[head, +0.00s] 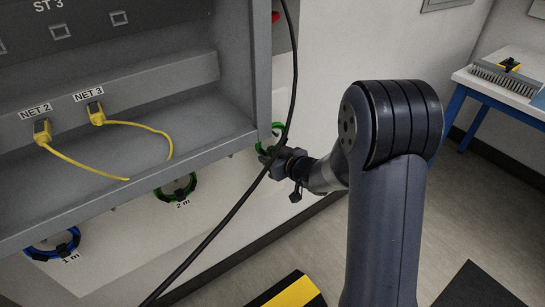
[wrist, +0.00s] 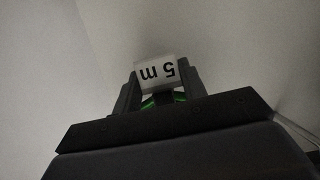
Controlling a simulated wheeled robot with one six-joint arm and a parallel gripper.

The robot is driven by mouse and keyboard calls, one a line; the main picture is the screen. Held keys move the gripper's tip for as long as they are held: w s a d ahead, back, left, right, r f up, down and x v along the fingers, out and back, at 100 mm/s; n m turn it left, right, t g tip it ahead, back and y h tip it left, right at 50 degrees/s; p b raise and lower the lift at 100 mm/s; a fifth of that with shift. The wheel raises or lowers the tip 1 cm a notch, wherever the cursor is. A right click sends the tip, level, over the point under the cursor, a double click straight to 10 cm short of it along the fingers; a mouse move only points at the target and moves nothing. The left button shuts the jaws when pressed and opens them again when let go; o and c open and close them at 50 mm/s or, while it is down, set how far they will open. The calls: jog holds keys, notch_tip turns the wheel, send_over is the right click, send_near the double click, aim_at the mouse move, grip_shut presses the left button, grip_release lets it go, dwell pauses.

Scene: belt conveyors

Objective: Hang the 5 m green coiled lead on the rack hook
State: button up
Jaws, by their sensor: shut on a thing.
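The green coiled lead (head: 278,127) shows partly at the right end of the grey cabinet, behind my gripper (head: 268,152) and a black cable. In the wrist view, a white tag (wrist: 155,73) reading "5 m" upside down sits between the jaws of my gripper (wrist: 162,84). A little green of the lead (wrist: 178,97) shows below the tag. My gripper is shut on this lead. The rack hook for it cannot be made out; whether the lead touches a hook is hidden.
A green coil (head: 177,187) marked 2 m and a blue coil (head: 52,244) marked 1 m hang below the cabinet (head: 225,150). A black cable (head: 232,210) crosses in front of my gripper. Yellow leads (head: 140,125) lie on the shelf. A table (head: 500,85) stands far right.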

jog(key=o, duration=1.2)
jog(key=shift+c, duration=0.2)
jog(key=shift+s, duration=0.1)
jog(key=p+v, duration=0.2)
jog(key=v, duration=0.8)
jog(key=shift+s+d+r, duration=0.15)
jog(key=shift+s+d, duration=0.05)
jog(key=shift+d, duration=0.1)
